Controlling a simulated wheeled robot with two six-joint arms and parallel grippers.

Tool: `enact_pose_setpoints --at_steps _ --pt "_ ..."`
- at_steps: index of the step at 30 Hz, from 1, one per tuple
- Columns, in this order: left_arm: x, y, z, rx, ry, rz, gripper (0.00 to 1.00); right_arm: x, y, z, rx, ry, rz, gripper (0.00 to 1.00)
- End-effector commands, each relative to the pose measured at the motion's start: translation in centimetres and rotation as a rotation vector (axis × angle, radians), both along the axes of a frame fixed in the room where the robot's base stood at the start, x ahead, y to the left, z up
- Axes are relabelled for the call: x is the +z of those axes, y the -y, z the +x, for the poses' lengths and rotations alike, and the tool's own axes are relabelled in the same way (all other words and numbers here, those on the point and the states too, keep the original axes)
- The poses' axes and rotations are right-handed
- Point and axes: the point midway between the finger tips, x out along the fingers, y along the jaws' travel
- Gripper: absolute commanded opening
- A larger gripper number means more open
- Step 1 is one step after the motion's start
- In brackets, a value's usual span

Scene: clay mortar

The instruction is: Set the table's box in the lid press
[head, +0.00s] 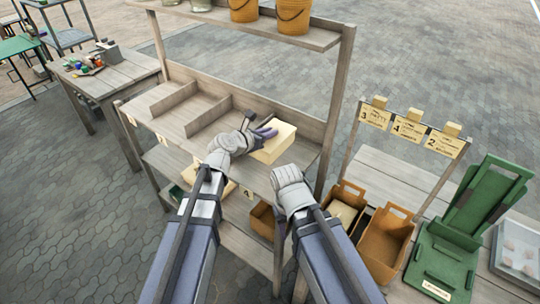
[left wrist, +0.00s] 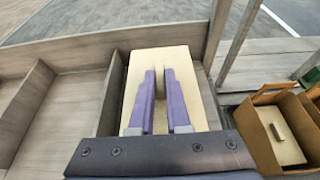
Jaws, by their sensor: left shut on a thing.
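A cream box (head: 275,141) sits at the right end of the wooden bench shelf. My left gripper (head: 266,132), with purple fingers, is shut on it from above. In the left wrist view the box (left wrist: 160,60) lies under and between the two fingers (left wrist: 160,73), close to a wooden divider on each side. Whether it is lifted off the shelf is unclear. The green lid press (head: 452,250) stands on a table at the right, its tall back plate leaning up. My right arm ends at a grey wrist right of the left one; its fingers are hidden.
Brown crates (head: 386,243) stand between bench and press; one holds a pale box (head: 343,213). A sign rail (head: 408,129) with numbered cards rises behind them. Orange buckets (head: 293,15) stand on the upper shelf. A clear-topped case (head: 518,255) lies right of the press.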

Motion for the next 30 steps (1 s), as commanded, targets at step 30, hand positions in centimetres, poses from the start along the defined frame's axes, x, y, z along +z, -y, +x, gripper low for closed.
enact_pose_setpoints --at_steps 30 --pt "-7.2 0.0 0.0 0.0 0.0 0.0 0.0 -7.2 0.0 0.0 0.0 0.0 0.0 0.5"
